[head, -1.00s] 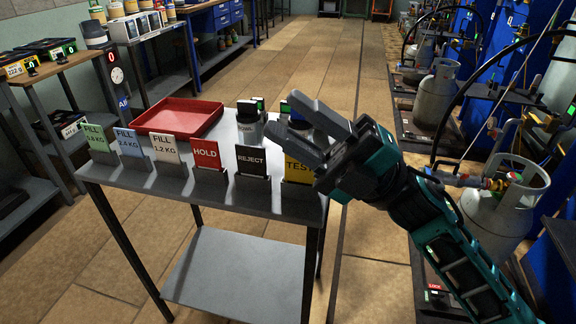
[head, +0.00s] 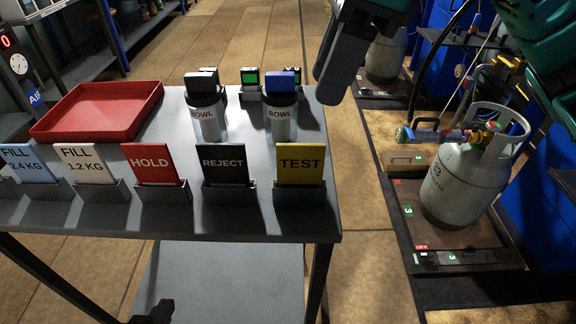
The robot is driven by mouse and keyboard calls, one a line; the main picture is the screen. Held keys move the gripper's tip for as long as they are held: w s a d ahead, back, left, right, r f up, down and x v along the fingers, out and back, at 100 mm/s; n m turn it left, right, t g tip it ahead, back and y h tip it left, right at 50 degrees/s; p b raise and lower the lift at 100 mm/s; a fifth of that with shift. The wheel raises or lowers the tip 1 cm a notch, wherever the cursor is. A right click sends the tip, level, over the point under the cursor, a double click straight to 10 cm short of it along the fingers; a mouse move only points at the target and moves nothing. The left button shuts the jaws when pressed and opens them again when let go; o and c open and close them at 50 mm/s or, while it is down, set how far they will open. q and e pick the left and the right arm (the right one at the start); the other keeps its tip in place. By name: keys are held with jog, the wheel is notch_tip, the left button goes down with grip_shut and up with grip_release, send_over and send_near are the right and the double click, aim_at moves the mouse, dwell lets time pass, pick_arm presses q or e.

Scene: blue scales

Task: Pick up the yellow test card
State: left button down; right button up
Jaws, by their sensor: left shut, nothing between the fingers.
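The yellow test card (head: 301,164), marked TEST, stands upright in a grey holder (head: 300,193) at the front right of the grey table (head: 250,222). My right gripper (head: 331,97) hangs above and to the right of the card, near the table's right edge, apart from it. Its dark fingers overlap in this view, so their gap cannot be judged. Only a dark tip of my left gripper (head: 157,311) shows at the bottom edge, below the tabletop and left of the card; it is shut and empty.
Black REJECT (head: 224,164), red HOLD (head: 153,164) and more cards stand in a row left of the test card. A red tray (head: 98,110) lies at the back left. A gas cylinder (head: 465,180) stands right, across a floor gap.

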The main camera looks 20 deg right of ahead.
aim_at(302, 144)
jog(key=b+x, duration=0.1)
jog(key=x, duration=0.5)
jog(key=b+x, duration=0.1)
jog(key=x, duration=0.5)
jog(key=shift+s+a+f+b, duration=0.15)
jog(key=shift+s+a+b, duration=0.1)
jog(key=shift+b, duration=0.1)
jog(key=shift+c, duration=0.7)
grip_shut()
